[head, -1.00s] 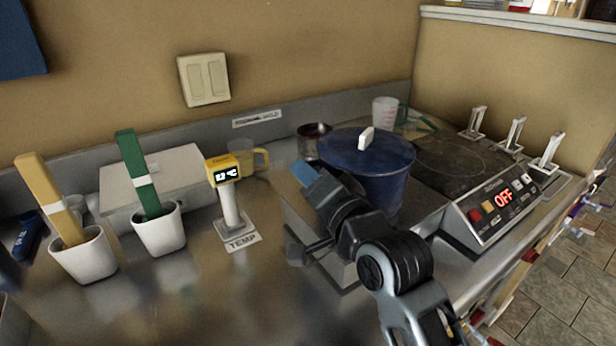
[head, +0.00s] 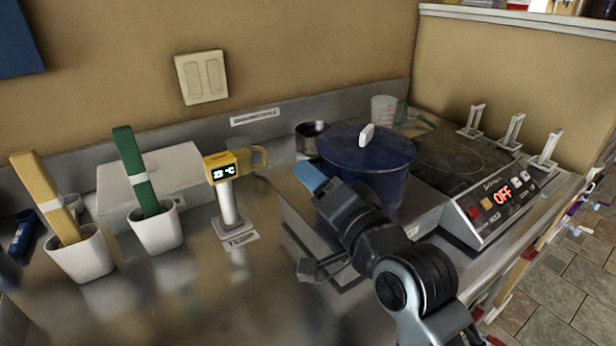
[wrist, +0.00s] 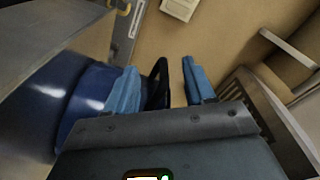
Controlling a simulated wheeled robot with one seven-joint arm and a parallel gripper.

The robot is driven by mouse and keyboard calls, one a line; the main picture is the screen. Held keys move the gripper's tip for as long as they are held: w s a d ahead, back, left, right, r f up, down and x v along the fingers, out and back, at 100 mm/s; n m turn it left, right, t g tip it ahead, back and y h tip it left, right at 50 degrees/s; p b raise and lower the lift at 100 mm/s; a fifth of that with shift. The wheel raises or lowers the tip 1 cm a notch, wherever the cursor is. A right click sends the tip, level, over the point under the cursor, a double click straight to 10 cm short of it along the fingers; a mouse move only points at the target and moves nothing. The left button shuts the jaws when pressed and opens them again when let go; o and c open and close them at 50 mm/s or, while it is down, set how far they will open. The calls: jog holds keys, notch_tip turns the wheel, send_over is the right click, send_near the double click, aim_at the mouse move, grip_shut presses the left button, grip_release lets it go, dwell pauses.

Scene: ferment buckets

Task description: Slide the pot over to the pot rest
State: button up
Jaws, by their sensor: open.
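The dark blue pot (head: 385,185), with a blue lid and a pale knob, stands upright at the left end of the cooktop (head: 455,155). In the wrist view its glossy blue side (wrist: 75,105) is at left. My gripper (wrist: 162,88) is open beside the pot, with a dark loop handle (wrist: 160,72) between its blue fingers. I cannot tell whether the fingers touch it. In the head view only one blue fingertip (head: 310,177) shows clearly; my arm hides the pot's lower front. A low metal platform (head: 297,217) lies left of the pot; I cannot tell whether it is the pot rest.
A yellow thermometer (head: 222,170) stands on a holder at left. Two white cups (head: 82,255) (head: 157,232) hold a yellow and a green tool. A dark metal cup (head: 308,138) and a clear jug (head: 383,108) stand behind the pot. The front-left counter is clear.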

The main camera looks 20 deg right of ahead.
jog(key=shift+v, duration=2.25)
